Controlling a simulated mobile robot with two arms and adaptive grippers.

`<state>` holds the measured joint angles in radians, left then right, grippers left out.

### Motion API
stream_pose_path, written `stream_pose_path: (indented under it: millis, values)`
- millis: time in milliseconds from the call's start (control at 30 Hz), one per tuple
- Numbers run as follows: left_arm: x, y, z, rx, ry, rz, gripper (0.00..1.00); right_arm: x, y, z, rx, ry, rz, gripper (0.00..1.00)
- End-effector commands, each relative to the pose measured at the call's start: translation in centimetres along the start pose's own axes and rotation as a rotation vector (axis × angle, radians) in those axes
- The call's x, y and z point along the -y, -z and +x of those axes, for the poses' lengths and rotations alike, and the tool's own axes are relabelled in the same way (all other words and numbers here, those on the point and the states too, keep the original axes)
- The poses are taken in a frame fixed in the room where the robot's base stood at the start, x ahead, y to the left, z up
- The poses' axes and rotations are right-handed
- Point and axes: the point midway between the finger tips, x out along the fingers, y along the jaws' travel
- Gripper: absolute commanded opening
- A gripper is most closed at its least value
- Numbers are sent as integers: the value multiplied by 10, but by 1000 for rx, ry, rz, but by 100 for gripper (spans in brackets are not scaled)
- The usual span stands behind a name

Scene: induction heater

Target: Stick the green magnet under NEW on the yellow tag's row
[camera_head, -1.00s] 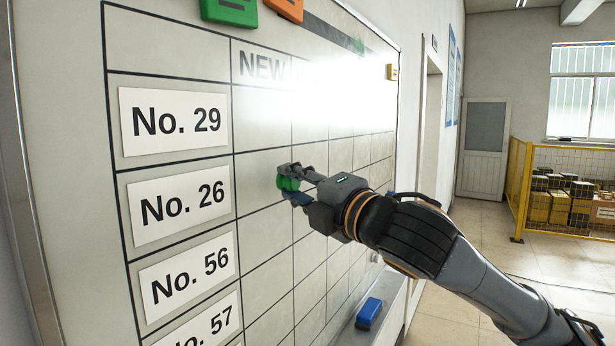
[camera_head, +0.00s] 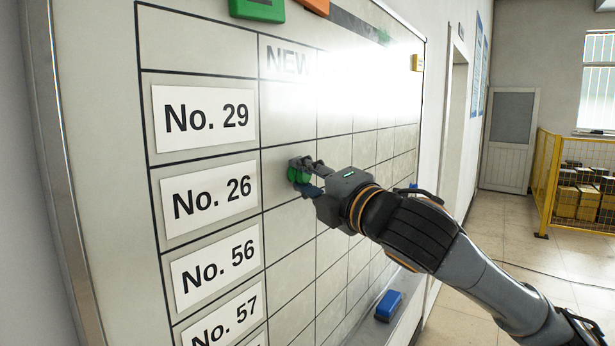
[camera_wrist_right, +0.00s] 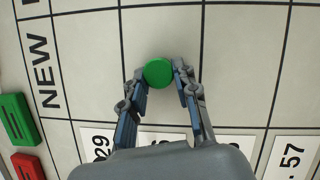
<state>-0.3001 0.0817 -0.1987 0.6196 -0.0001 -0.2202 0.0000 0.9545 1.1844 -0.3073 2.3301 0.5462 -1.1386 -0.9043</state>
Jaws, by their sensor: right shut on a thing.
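My right gripper (camera_head: 306,176) is shut on the round green magnet (camera_head: 297,175), held at the whiteboard (camera_head: 292,247). In the right wrist view the magnet (camera_wrist_right: 158,73) sits between the two fingertips (camera_wrist_right: 160,80). It appears over the NEW column, level with the No. 26 label (camera_head: 208,195). I cannot tell whether it touches the board. The NEW heading (camera_head: 287,61) is partly washed out by glare and also reads in the wrist view (camera_wrist_right: 45,72). My left gripper is not in view.
White labels No. 29 (camera_head: 205,118), No. 56 (camera_head: 215,269) and No. 57 (camera_head: 226,322) line the left column. A green block (camera_head: 257,10) and an orange block (camera_head: 316,5) are at the top. A blue block (camera_head: 388,305) is on the lower ledge. Nearby grid cells look empty.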

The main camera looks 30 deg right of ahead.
Motion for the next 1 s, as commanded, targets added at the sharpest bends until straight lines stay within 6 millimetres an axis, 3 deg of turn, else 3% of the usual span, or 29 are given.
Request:
stream_pose_path:
  millis: [67, 100, 200, 633, 1000]
  values:
    - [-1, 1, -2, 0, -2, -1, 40, -1, 0, 1, 0, 0, 1, 0]
    - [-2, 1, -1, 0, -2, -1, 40, 0, 0, 1, 0, -1, 0, 36]
    - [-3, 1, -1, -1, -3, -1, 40, 0, 0, 1, 1, -1, 0, 56]
    - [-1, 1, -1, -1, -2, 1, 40, -6, -1, 2, 1, -4, 1, 56]
    - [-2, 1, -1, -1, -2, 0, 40, -59, -14, 6, 1, -7, 3, 56]
